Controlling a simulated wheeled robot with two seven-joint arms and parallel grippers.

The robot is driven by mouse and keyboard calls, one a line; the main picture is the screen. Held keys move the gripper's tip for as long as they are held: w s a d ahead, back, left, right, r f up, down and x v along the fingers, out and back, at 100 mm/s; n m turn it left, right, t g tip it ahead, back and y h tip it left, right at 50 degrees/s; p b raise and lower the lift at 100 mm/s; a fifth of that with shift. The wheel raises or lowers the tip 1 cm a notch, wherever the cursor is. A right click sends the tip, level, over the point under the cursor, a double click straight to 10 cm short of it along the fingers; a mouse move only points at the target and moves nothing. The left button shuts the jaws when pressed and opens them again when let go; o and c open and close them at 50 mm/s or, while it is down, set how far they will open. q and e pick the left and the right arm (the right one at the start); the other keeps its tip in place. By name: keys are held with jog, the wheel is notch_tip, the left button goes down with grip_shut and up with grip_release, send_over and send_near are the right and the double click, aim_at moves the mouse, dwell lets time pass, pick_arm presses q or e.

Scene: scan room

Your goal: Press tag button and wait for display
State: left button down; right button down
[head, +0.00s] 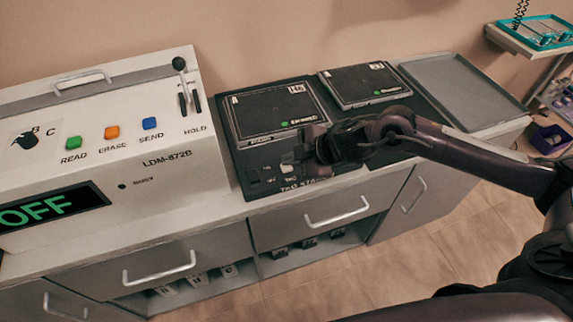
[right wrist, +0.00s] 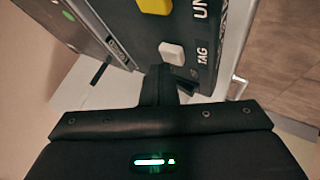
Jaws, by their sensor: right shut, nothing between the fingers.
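The tag button is a white key (right wrist: 172,52) beside the printed word TAG in the right wrist view. In the head view a small white key (head: 287,168) shows at the front of the black tagging unit (head: 246,168). My right gripper (head: 311,150) is shut and empty over the front of this unit. In the right wrist view its fingertips (right wrist: 172,82) are close to the white key; I cannot tell whether they touch it. A yellow button (right wrist: 156,5) lies beyond the white key. My left gripper is not in view.
The white LDM-872B console (head: 120,150) at the left has green, orange and blue buttons and a lever. Its display (head: 50,207) reads OFF in green. Two dark tablets (head: 275,108) (head: 362,82) lie on the black unit. A grey tray (head: 465,88) is at the right.

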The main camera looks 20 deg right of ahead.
aim_at(291, 168)
jog(key=shift+f+b, duration=0.3)
jog(key=shift+f, duration=0.25)
dwell(0.6)
jog(key=shift+r+p, duration=1)
jog(key=shift+p, duration=0.05)
notch_tip(291, 168, up, 5)
jog(key=p, duration=0.5)
dwell(0.4)
